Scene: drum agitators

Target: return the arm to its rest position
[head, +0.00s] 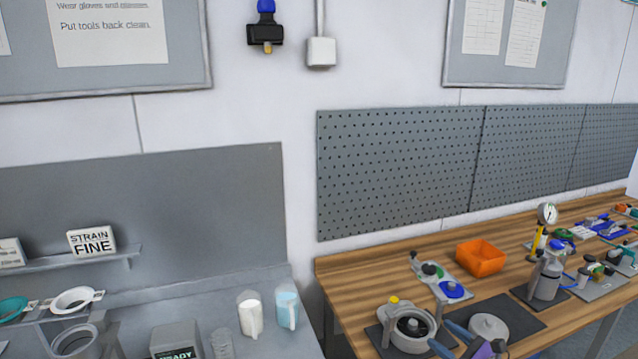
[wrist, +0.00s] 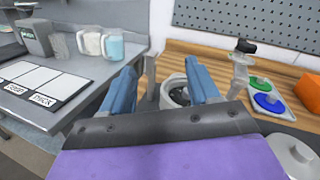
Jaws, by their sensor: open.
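My gripper (wrist: 160,68) is open in the wrist view, with its two blue fingers spread apart. I see nothing held between them. A round grey pot (wrist: 174,84) with a dark inside shows beyond and between the fingers; I cannot tell how far it is from them. In the head view this pot (head: 412,322) stands on the wooden bench near its front left. Blue finger parts show low in the head view, just right of the pot. The rest of my arm is mostly out of that view.
A grey round lid (head: 488,327) lies on a dark mat right of the pot. A control panel with green and blue knobs (head: 442,282) and an orange bin (head: 480,256) stand behind. Jugs (head: 287,309) stand on the grey bench at left. Pegboard (head: 398,170) backs the wooden bench.

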